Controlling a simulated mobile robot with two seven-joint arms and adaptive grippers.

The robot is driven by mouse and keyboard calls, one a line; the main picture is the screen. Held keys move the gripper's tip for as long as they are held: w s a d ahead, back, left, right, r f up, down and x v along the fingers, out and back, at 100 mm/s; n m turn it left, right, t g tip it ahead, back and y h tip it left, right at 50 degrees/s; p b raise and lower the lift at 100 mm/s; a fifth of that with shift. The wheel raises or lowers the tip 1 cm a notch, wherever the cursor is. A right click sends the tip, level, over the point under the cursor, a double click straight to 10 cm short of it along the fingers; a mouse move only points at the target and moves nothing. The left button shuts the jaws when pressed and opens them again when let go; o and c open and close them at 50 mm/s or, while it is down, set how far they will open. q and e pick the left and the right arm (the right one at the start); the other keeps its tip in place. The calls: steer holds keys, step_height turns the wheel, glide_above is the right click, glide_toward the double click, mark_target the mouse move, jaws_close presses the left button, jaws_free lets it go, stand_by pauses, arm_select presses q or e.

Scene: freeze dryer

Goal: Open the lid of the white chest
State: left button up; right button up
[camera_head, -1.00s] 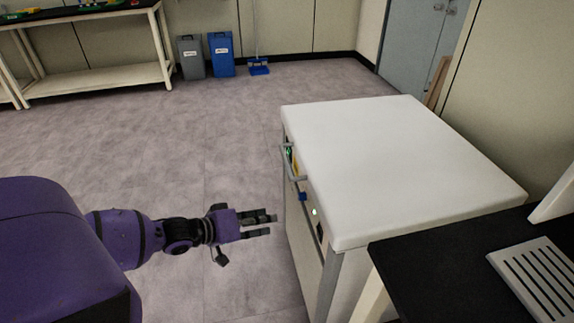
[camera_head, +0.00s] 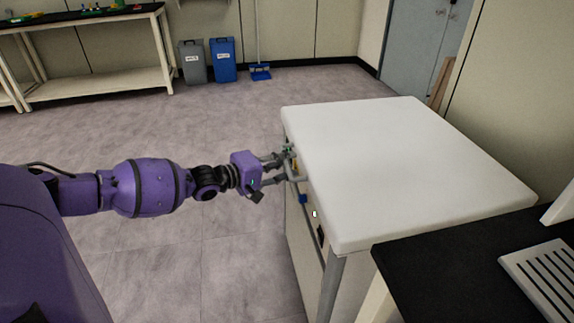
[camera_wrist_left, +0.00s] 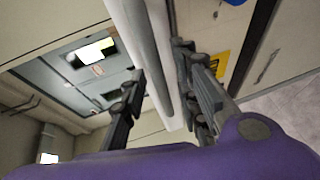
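The white chest has a broad flat white lid (camera_head: 400,165), which lies shut on its body. A grey bar handle (camera_head: 297,178) sits on the chest's left side, just under the lid edge. My left gripper (camera_head: 280,169) is at the handle, its two fingers spread and pointing at it. In the left wrist view the fingers (camera_wrist_left: 162,92) stand apart, with a pale edge and a grey bar (camera_wrist_left: 160,60) showing between them. I cannot tell whether either finger touches the bar. My right gripper is not in view.
A black-topped table (camera_head: 440,275) with a slotted white panel (camera_head: 545,275) stands close by the chest at the lower right. A grey bin (camera_head: 192,62) and a blue bin (camera_head: 223,60) stand by the far wall. The floor left of the chest is clear.

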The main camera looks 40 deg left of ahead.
arm_select(q)
steer(key=shift+w+d, duration=0.1)
steer(key=shift+w, duration=0.2)
jaws_close()
